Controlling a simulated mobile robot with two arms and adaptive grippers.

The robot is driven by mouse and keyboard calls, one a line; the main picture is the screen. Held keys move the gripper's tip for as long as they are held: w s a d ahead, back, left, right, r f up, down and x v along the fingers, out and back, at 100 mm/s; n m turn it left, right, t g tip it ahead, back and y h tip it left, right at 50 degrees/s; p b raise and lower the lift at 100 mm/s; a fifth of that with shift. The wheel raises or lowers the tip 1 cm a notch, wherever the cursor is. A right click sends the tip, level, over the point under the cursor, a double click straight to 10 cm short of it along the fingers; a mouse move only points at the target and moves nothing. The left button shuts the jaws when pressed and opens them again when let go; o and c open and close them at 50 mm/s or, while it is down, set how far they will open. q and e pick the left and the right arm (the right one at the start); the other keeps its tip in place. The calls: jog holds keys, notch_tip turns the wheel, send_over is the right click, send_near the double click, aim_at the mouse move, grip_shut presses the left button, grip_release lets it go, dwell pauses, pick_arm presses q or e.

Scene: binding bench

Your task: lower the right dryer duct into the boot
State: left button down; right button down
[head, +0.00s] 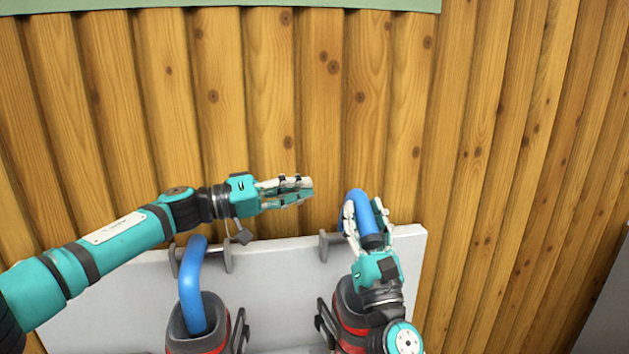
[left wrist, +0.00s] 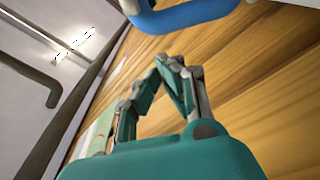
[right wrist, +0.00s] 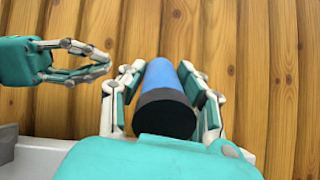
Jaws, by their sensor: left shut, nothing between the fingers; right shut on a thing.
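The right dryer duct (head: 359,204) is a blue curved tube with a dark end. My right gripper (head: 368,217) is shut on it, above the right boot (head: 347,308). In the right wrist view the duct (right wrist: 168,75) sits between the fingers, its black end facing the camera, apart from any boot. The right boot is dark grey and red, partly hidden by my right arm. My left gripper (head: 309,190) is shut and empty, left of the duct. A blue curved tube (left wrist: 185,15), apparently the right duct, shows at the top of the left wrist view.
The left duct (head: 191,285) curves down into the left boot (head: 188,339). A pale grey panel (head: 275,262) stands behind the boots, with grey brackets (head: 327,247) at its top edge and dark clips beside the boots. A wooden slat wall (head: 260,100) is behind.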

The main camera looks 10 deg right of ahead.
pick_arm(q)
jog(key=d, duration=0.5)
jog(key=w+d, duration=0.1)
jog(key=d, duration=0.2)
jog(key=shift+d+r, duration=0.3)
jog(key=shift+r, duration=0.05)
pick_arm(e)
jog(key=shift+d, duration=0.1)
pick_arm(q)
jog(key=shift+s+d+f+m+g, duration=0.15)
jog(key=shift+s+f+m, duration=0.1)
jog(key=shift+s+m, duration=0.25)
jog(key=shift+s+f+m+g, duration=0.15)
jog(key=shift+s+f+m, duration=0.1)
jog(key=shift+s+m, duration=0.2)
pick_arm(e)
jog(key=shift+w, duration=0.1)
pick_arm(q)
jog(key=shift+s, duration=0.1)
pick_arm(e)
jog(key=c, duration=1.1)
grip_release()
jog(key=shift+c, duration=0.2)
jog(key=shift+o, duration=1)
pick_arm(q)
jog(key=shift+r, duration=0.1)
